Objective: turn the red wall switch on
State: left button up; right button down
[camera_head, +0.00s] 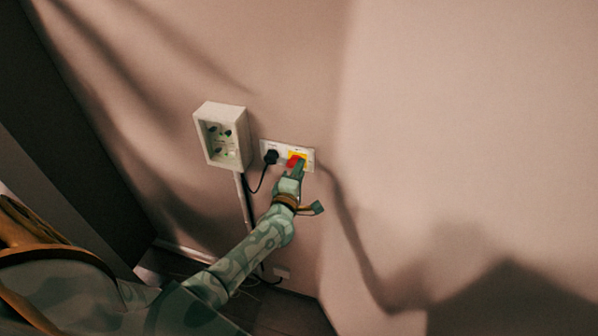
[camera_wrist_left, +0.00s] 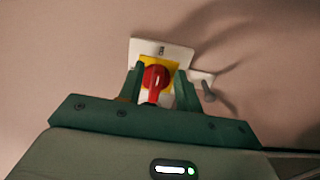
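The red wall switch (camera_head: 291,162) is a red rotary knob on a yellow square within a white wall plate (camera_head: 310,158). In the left wrist view the red knob (camera_wrist_left: 156,76) shows face on, with its handle pointing down in the picture. My left gripper (camera_head: 299,166) is at the plate and partly covers the switch in the head view. In the left wrist view the left gripper (camera_wrist_left: 159,72) is open, with one finger on each side of the knob. Narrow gaps seem to show beside it; I cannot tell whether a finger touches. My right gripper is not in view.
A black plug (camera_head: 271,156) with a cable sits just left of the switch. A pale wall box (camera_head: 221,136) with sockets juts out further left. A dark panel stands at the far left. The wall to the right is bare.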

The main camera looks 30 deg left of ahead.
pick_arm(q)
jog(key=v, duration=1.6)
jog(key=shift+d, duration=0.2)
jog(key=shift+s+r, duration=0.1)
jog(key=shift+s, duration=0.05)
jog(key=s+d+f+m+g+h+b, duration=0.25)
jog(key=s+f+m, duration=0.2)
jog(key=f, duration=0.55)
jog(key=s+d+f+m+g+h+b, duration=0.1)
jog(key=s+f+m+g, duration=0.25)
jog(key=f+m, duration=0.45)
jog(key=s+d+f+m+g+h+b, duration=0.2)
jog(key=s+f+m, duration=0.25)
jog(key=f, duration=0.85)
jog(key=s+a+f+m+g+y+b, duration=0.1)
jog(key=s+a+f+m+g+b, duration=0.2)
jog(key=s+f, duration=2.1)
jog(key=m+g+b, duration=0.4)
jog(key=g+b, duration=0.1)
jog(key=b, duration=0.4)
jog(key=shift+s+g+b, duration=0.2)
jog(key=shift+g+b, duration=0.1)
jog(key=shift+g, duration=0.1)
jog(key=shift+f+y, duration=0.1)
jog(key=shift+y, duration=0.15)
